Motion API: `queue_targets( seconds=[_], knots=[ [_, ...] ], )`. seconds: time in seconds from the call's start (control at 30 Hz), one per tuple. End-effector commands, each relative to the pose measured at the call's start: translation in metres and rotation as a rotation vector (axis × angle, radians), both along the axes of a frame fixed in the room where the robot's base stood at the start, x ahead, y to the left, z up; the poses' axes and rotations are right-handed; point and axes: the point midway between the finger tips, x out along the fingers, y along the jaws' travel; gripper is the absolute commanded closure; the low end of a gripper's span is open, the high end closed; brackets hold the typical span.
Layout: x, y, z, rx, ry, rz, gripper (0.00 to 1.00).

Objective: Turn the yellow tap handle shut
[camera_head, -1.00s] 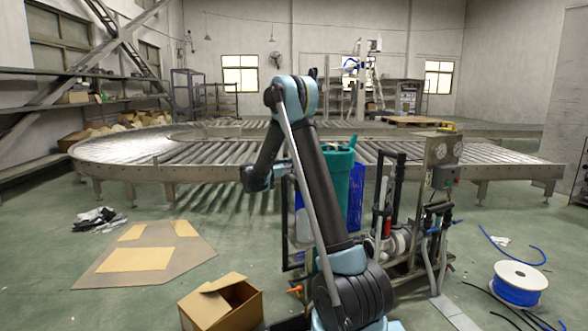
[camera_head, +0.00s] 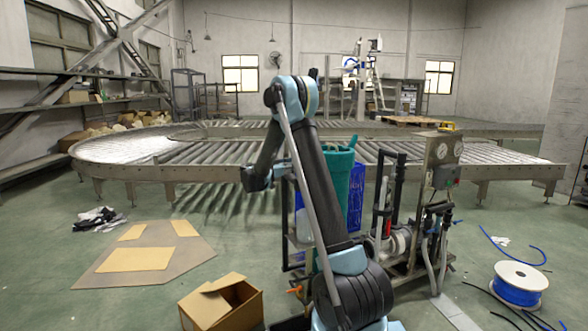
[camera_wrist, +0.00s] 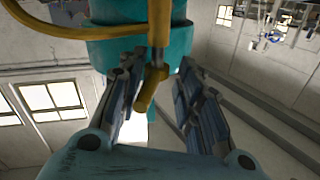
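In the wrist view a yellow tap handle (camera_wrist: 149,92) hangs at the lower end of a yellow pipe (camera_wrist: 159,24), in front of a teal cylinder (camera_wrist: 115,55). My gripper (camera_wrist: 158,72) is open, with one finger on each side of the handle. The handle is nearer the left finger; I cannot tell whether it touches. In the head view the teal tank (camera_head: 337,178) stands behind my arm. The tap and my fingers cannot be made out there; my wrist is left of the tank.
A roller conveyor (camera_head: 120,180) runs behind the tank. A blue crate (camera_head: 356,195) and a pump rig with gauges (camera_head: 443,150) stand by the tank. An open cardboard box (camera_head: 225,305) is at the front left, and a blue hose reel (camera_head: 518,287) at the right.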

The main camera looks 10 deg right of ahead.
Motion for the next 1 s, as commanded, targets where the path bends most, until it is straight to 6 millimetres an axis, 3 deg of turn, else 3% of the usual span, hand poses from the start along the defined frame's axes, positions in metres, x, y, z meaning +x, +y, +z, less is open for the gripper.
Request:
queue_targets(
  seconds=[0.47, 1.0],
  knots=[
    [-0.006, 0.006, -0.001, 0.001, 0.001, -0.003, 0.69],
    [-0.052, 0.086, -0.002, 0.001, 0.002, -0.002, 0.69]
  ],
)
